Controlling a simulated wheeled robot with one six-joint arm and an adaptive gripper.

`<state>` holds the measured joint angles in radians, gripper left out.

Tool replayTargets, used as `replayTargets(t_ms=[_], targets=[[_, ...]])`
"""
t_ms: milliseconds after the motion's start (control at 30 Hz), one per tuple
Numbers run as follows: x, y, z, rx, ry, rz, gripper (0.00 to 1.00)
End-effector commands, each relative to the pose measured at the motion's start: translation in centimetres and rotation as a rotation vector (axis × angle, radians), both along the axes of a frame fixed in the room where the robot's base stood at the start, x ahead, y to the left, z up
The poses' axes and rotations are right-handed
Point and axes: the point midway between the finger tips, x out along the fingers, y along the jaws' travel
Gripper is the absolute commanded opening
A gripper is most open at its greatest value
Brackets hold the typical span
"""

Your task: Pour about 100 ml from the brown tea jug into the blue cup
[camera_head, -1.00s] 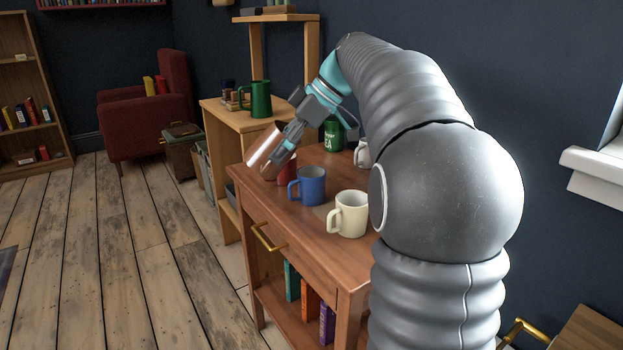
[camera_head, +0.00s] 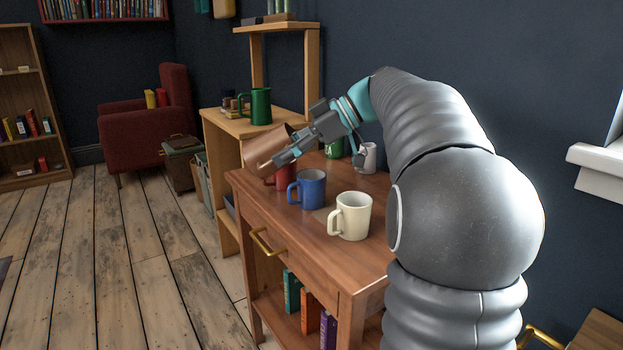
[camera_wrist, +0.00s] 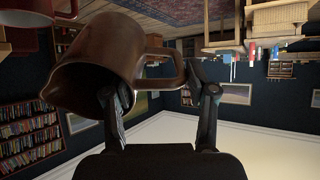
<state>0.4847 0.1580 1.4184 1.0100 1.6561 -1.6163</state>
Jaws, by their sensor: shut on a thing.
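The brown tea jug (camera_head: 265,152) is held tilted in the air by my gripper (camera_head: 284,158), above the left part of the wooden table. In the wrist view the jug (camera_wrist: 105,62) shows large, with its handle between the fingers of my gripper (camera_wrist: 165,92). The blue cup (camera_head: 308,189) stands upright on the table, lower and to the right of the jug. The inside of the cup and any liquid are not visible.
A red mug (camera_head: 283,174) is close behind the blue cup, below the jug. A cream mug (camera_head: 350,216) stands in front right, and a white mug (camera_head: 367,158) behind. A green can (camera_head: 334,148) is partly hidden by my arm.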

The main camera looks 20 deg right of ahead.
Motion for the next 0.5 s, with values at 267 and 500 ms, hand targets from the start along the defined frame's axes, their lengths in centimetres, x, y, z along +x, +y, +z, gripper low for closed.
replayTargets(t_ms=[267, 500], targets=[[-0.06, -0.09, -0.28, 0.037, -0.018, 0.000, 0.00], [-0.11, -0.21, -0.61, 0.078, -0.037, 0.000, 0.00]])
